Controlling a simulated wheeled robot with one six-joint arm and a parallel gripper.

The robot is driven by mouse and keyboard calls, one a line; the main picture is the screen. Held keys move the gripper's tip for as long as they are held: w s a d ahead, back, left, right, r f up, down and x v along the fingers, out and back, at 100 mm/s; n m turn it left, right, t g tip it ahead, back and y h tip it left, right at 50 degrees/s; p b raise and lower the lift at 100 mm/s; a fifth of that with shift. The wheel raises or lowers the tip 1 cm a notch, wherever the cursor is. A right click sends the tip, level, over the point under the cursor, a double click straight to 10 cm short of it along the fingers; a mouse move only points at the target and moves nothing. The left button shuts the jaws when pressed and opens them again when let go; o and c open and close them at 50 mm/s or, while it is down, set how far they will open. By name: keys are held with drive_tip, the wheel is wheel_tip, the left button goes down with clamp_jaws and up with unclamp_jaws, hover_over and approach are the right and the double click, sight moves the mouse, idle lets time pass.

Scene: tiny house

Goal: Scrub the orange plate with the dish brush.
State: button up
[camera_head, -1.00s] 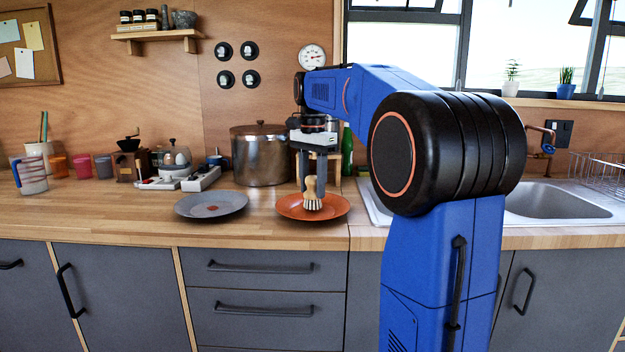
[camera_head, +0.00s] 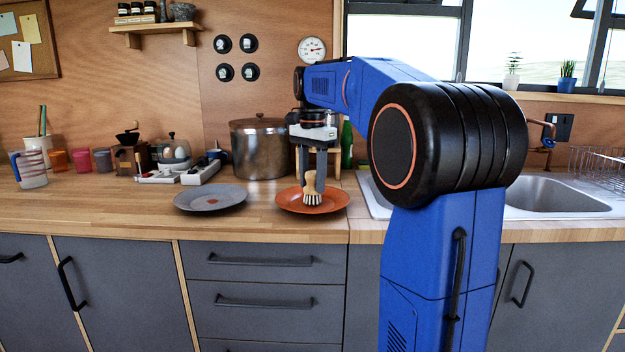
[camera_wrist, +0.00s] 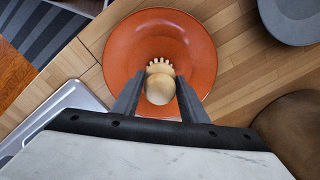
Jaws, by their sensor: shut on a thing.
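The orange plate (camera_head: 335,204) lies on the wooden counter, left of the sink. It also shows in the wrist view (camera_wrist: 125,45). The dish brush (camera_head: 311,188) has a wooden handle and pale bristles, and it stands upright over the plate with its bristles down at the plate's middle. In the wrist view the brush (camera_wrist: 160,88) shows from above, between the two fingers. My gripper (camera_head: 312,186) is shut on the brush's handle. Whether the bristles press on the plate is hard to tell, but they appear to touch it.
A grey plate (camera_head: 211,198) lies just left of the orange plate. A large metal pot (camera_head: 260,150) stands behind, and a green bottle (camera_head: 347,145) is behind my gripper. The sink (camera_head: 545,194) is to the right. The counter's front left is clear.

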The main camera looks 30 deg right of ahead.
drive_tip(key=shift+f, duration=0.35)
idle(0.4)
drive_tip(key=shift+s+d+r, duration=0.1)
drive_tip(key=shift+s+d, duration=0.6)
drive_tip(key=shift+d, duration=0.35)
drive_tip(key=shift+w+d, duration=0.2)
drive_tip(key=shift+w, duration=0.8)
drive_tip(key=shift+w+a+f, duration=0.2)
drive_tip(key=shift+w+a, duration=0.35)
drive_tip(key=shift+w, duration=0.25)
drive_tip(key=shift+a, duration=0.1)
drive_tip(key=shift+w+a+r, duration=0.1)
drive_tip(key=shift+w+a, duration=0.1)
drive_tip(key=shift+a, duration=0.7)
drive_tip(key=shift+s+a+r, duration=0.1)
drive_tip(key=shift+s+a, duration=0.5)
drive_tip(key=shift+a, duration=0.2)
